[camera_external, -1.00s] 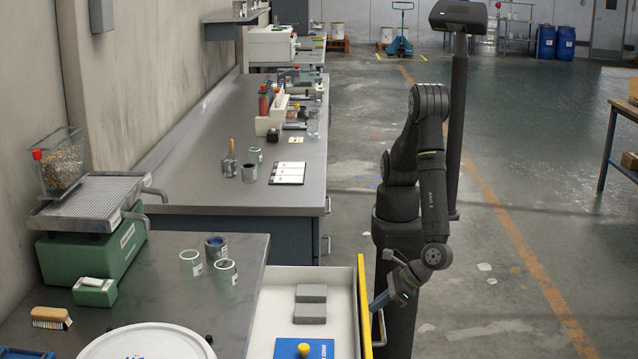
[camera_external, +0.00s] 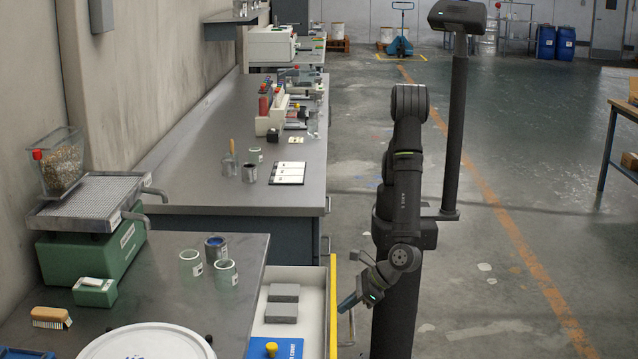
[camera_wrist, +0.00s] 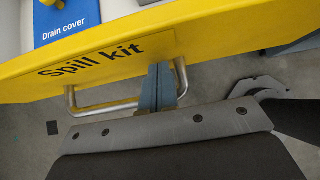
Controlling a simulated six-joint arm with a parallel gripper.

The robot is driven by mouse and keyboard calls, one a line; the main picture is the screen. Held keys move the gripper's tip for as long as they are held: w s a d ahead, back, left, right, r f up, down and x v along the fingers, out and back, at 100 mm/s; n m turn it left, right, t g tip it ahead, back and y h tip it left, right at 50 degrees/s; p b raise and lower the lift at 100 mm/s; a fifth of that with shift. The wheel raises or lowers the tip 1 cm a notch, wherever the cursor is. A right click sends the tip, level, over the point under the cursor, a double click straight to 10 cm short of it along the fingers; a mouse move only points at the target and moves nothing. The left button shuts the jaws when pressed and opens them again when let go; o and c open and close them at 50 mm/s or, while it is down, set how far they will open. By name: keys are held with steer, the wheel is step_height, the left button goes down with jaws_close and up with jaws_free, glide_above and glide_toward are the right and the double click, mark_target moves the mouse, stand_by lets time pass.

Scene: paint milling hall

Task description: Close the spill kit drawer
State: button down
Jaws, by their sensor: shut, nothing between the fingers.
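The spill kit drawer (camera_external: 333,300) stands partly open from the near bench, its yellow front facing right. In the wrist view the yellow front (camera_wrist: 110,58) reads "Spill kit" and carries a metal bar handle (camera_wrist: 105,108). Inside lie two grey blocks (camera_external: 283,302) and a blue drain cover (camera_external: 262,348) with a yellow knob. My gripper (camera_external: 345,303) is at the front, by the handle. In the wrist view its shut, empty fingers (camera_wrist: 158,85) reach the yellow front within the handle's span. I cannot tell whether they touch it.
The near bench top (camera_external: 170,290) holds jars, a green sieve machine (camera_external: 92,255), a brush (camera_external: 50,317) and a white lid (camera_external: 145,343). Another long bench (camera_external: 230,190) lies behind. The floor to the right is open.

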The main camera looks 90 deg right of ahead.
mark_target(273, 312)
steer(key=w, duration=1.9)
steer(key=shift+w, duration=0.75)
steer(key=shift+w+r, duration=0.1)
steer(key=shift+s+a+r, duration=0.1)
steer(key=shift+s+r, duration=0.2)
steer(key=shift+r, duration=0.1)
steer(key=v, duration=0.9)
steer(key=shift+s, duration=0.45)
steer(key=shift+f, duration=0.15)
steer(key=shift+w+f, duration=0.1)
